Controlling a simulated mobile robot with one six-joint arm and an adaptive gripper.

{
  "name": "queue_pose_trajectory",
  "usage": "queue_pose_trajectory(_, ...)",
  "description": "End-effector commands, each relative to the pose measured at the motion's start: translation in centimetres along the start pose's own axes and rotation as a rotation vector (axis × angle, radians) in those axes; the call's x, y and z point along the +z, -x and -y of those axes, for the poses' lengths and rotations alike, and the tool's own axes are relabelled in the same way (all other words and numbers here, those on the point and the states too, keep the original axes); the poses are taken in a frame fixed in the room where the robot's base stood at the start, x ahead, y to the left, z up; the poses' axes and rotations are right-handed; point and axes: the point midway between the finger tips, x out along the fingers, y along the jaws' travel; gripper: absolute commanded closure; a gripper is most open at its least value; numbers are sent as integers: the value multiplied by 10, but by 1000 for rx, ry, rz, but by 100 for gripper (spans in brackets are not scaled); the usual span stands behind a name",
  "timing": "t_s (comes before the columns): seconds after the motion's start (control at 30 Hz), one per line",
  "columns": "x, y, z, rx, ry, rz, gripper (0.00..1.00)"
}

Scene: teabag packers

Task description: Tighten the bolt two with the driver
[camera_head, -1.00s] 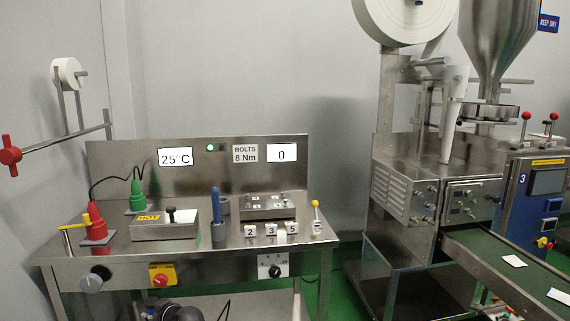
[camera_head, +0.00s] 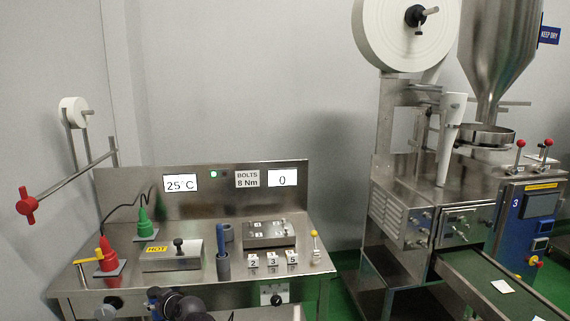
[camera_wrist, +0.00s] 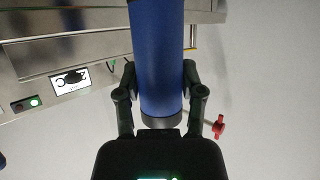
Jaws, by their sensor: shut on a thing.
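In the wrist view my gripper (camera_wrist: 159,72) is shut on a thick blue cylinder with a dark end cap, which looks like the driver's handle (camera_wrist: 157,40); its far end is outside the picture. The head view does not show the gripper's fingers. There, a metal bolt block (camera_head: 270,243) lies on the right part of the steel bench, with small labelled bolts on top. I cannot tell which one is bolt two. A blue-handled tool (camera_head: 221,238) stands upright in a grey holder (camera_head: 223,268) left of the block.
Number blocks 2 (camera_head: 254,262), 3 (camera_head: 272,260) and 5 (camera_head: 292,258) stand before the bolt block. The display (camera_head: 282,178) reads 0.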

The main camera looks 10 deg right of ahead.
Motion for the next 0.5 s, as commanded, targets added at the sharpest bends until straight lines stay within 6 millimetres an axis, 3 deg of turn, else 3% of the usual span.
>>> queue_pose_trajectory(0.03, -16, 7, 0, 1, 0, -1, 100)
queue_pose_trajectory(0.5, -86, 35, -1, 2, -1, -1, 100)
